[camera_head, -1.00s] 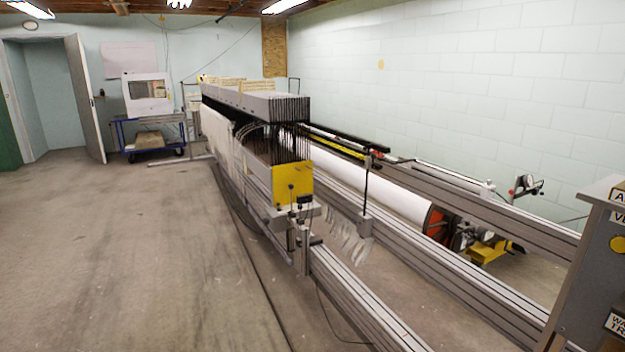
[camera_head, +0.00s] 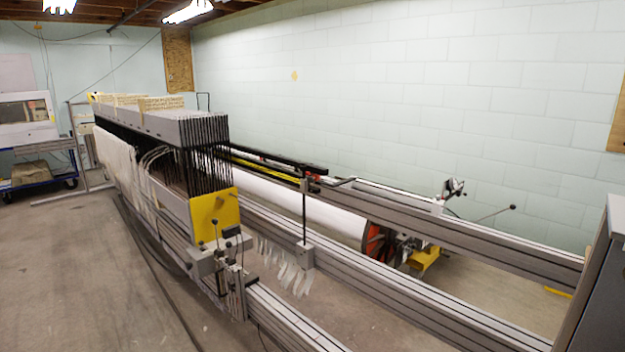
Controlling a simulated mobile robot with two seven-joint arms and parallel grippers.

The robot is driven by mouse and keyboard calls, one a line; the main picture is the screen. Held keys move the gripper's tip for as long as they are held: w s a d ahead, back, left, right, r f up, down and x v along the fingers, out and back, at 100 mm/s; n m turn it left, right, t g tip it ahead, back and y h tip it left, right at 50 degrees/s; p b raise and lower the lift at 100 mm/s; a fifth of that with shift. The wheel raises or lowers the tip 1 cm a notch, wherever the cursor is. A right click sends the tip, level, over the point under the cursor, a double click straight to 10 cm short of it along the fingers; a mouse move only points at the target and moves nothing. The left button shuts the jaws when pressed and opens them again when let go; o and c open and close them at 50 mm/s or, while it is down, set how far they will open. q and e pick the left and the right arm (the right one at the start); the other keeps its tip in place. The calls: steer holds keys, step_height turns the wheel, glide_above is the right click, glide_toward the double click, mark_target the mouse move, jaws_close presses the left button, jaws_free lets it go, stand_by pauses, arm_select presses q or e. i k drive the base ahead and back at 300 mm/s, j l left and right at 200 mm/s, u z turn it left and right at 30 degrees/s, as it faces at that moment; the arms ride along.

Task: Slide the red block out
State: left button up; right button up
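No separate red block can be made out. A long warp-threading machine (camera_head: 275,215) runs from the back left to the front right. A small red spot (camera_head: 314,169) shows near the end of its dark upper rail, too small to identify. An orange-red disc-like part (camera_head: 373,240) sits at the near end of the white roller (camera_head: 310,210). A yellow plate (camera_head: 214,216) closes the near end of the rack of dark frames. Neither of my grippers is in view.
Long grey rails (camera_head: 390,285) run to the lower right. A dark grey cabinet (camera_head: 592,290) stands at the right edge. The concrete floor (camera_head: 70,270) on the left is clear. A blue cart (camera_head: 40,172) stands at the back left, and a block wall (camera_head: 430,90) is behind the machine.

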mark_target(310, 178)
steer(key=i+j+u, duration=0.15)
steer(key=i+j, duration=0.2)
steer(key=i, duration=0.2)
steer(key=i+j+u, duration=0.15)
steer(key=i+j, duration=0.15)
steer(key=i, duration=0.25)
steer(key=i+j+u, duration=0.15)
steer(key=i, duration=0.4)
steer(key=i+j+u, duration=0.15)
steer(key=i, duration=0.4)
steer(key=j, duration=0.1)
